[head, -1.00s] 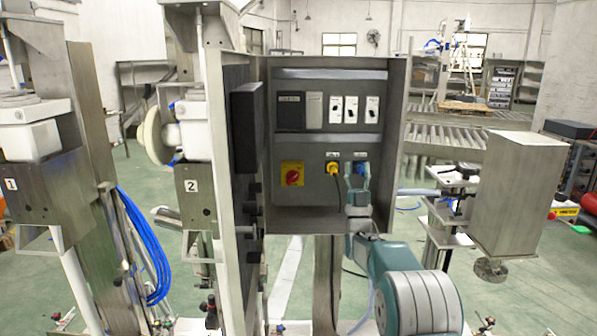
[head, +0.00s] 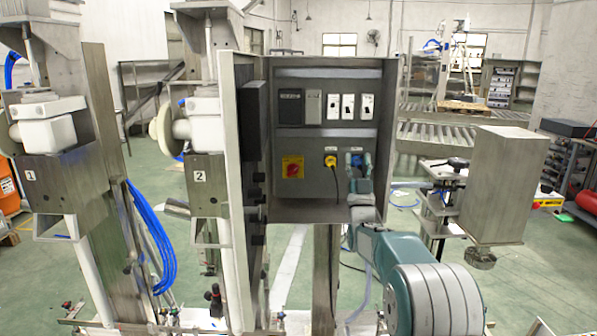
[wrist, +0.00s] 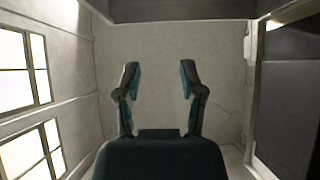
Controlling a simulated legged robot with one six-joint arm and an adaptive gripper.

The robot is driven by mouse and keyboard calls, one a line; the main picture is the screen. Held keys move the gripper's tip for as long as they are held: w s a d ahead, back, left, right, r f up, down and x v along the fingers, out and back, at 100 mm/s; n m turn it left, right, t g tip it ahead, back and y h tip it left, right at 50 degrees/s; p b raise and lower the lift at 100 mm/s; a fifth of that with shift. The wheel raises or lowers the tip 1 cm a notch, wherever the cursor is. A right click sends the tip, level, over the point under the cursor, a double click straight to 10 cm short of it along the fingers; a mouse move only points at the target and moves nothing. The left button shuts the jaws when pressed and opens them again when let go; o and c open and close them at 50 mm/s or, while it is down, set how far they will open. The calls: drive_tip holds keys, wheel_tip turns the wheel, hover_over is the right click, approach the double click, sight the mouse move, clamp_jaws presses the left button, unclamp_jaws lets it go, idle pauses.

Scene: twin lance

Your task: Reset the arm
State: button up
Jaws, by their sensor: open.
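My gripper (head: 357,160) shows in the head view in front of the lower right of an open grey electrical cabinet (head: 300,212). Its two fingers point up and stand apart. In the wrist view my gripper (wrist: 160,82) is open with nothing between the fingers. My arm (head: 400,255) comes up from the lower right. The blue socket behind the fingers is mostly hidden. I cannot tell the gap between the fingers and the panel.
The cabinet has a yellow plug (head: 330,161), a red rotary switch (head: 292,167) and white breakers (head: 348,106). Its open door (head: 232,200) stands left of the arm. Numbered steel stations are further left.

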drive_tip(key=s+g, duration=1)
drive_tip(key=s, duration=0.3)
drive_tip(key=s+f+g, duration=0.4)
drive_tip(key=s+f, duration=0.2)
drive_tip(key=s, duration=0.6)
drive_tip(key=s+f+g, duration=0.4)
drive_tip(key=s+f, duration=0.2)
drive_tip(key=s, duration=0.6)
drive_tip(key=s+f+g, duration=0.4)
drive_tip(key=s+f, duration=0.2)
drive_tip(key=s, duration=0.6)
drive_tip(key=shift+s+g, duration=0.3)
drive_tip(key=shift+r, duration=0.1)
